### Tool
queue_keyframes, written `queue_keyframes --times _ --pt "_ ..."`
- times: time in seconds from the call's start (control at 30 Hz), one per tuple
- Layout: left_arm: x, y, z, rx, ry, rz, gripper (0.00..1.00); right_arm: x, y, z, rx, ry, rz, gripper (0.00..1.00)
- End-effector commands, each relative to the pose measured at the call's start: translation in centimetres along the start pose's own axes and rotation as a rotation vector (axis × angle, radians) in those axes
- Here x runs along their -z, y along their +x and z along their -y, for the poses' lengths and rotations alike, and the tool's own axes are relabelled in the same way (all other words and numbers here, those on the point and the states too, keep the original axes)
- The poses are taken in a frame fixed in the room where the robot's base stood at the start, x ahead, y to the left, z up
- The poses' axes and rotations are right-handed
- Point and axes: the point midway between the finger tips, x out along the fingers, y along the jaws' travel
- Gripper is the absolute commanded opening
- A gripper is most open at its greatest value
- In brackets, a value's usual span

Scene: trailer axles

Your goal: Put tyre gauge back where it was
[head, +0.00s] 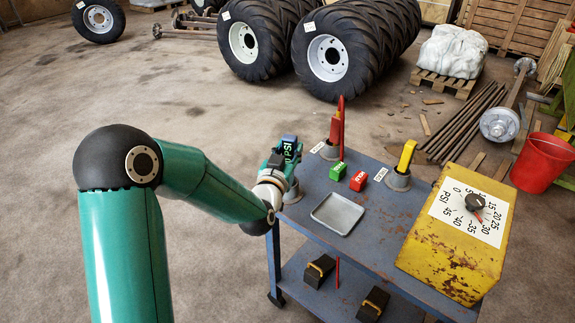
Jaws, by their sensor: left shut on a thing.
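My left gripper (280,157) is at the far left corner of the blue cart and is shut on a blue tyre gauge (289,143), whose upper part shows; the gripper hides most of the rest. A grey round holder (293,191) stands just below the gripper, partly hidden by my arm. I cannot tell whether the gauge's lower end is in it. A red gauge (335,128) stands in a grey holder at the back, and a yellow gauge (407,156) leans in another holder to the right. My right gripper is out of view.
White labels lie by the holders. Large tyres (332,57) and a red bucket (541,161) stand beyond.

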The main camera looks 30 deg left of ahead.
Motion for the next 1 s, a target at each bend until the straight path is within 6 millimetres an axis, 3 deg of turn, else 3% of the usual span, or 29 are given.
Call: queue_keyframes --times 0.4,0.77,0.8,0.93,1.0 --pt "-4.4 0.0 0.0 0.000 0.000 0.000 0.00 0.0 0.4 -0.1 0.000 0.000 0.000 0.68" --pt "-4.7 0.0 0.0 0.000 0.000 -0.002 0.00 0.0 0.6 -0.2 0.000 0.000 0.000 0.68" --pt "-4.7 0.0 -0.1 -0.001 0.000 -0.001 0.41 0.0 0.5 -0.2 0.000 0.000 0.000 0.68" --pt "-4.6 0.0 0.0 0.000 0.000 -0.001 0.61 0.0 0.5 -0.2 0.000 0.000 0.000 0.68" --pt "-4.6 0.0 0.0 0.000 0.000 -0.001 0.61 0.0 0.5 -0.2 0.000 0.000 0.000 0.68"
